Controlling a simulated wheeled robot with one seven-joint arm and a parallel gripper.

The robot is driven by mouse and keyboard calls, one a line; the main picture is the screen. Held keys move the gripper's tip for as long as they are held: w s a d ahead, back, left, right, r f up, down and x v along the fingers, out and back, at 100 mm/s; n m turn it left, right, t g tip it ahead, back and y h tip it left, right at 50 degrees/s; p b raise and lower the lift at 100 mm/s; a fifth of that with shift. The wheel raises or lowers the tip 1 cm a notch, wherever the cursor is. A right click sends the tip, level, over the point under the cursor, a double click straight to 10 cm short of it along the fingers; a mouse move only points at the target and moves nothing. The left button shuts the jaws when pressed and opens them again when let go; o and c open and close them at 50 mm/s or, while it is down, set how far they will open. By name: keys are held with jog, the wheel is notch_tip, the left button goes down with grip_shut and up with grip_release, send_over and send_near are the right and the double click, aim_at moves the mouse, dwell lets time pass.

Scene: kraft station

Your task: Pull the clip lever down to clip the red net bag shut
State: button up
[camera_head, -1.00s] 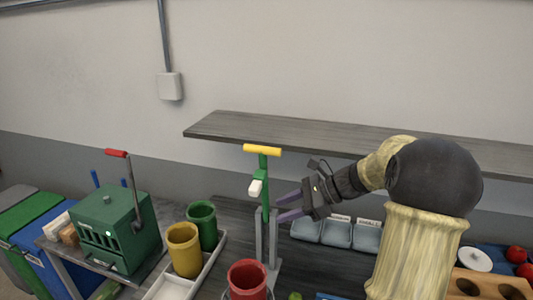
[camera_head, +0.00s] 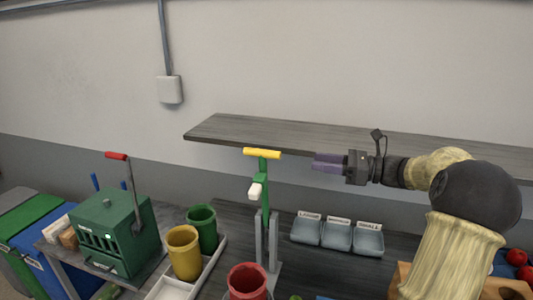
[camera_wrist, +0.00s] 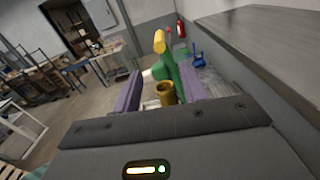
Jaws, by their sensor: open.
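The clip lever (camera_head: 263,165) is green with a yellow crossbar handle (camera_head: 262,153). My gripper (camera_head: 315,163) is right of the lever, near handle height, apart from the handle in the head view. Its purple fingers point left. In the wrist view the fingers (camera_wrist: 158,90) are spread, and the green lever and yellow handle (camera_wrist: 159,42) show beyond and between them. I cannot make out a red net bag; a red container (camera_head: 248,278) stands below the post.
A grey shelf (camera_head: 230,128) runs along the wall behind my gripper. Labelled grey trays (camera_head: 337,234) sit right of the post. Yellow (camera_head: 184,252) and green (camera_head: 202,226) cups and a green machine with a red-tipped lever (camera_head: 115,230) stand left.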

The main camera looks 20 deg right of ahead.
aim_at(266, 154)
jog(key=p+x, duration=0.4)
jog(key=x, duration=1.1)
jog(key=shift+w+a, duration=0.1)
jog(key=shift+a, duration=0.05)
jog(key=shift+c, duration=0.4)
grip_shut()
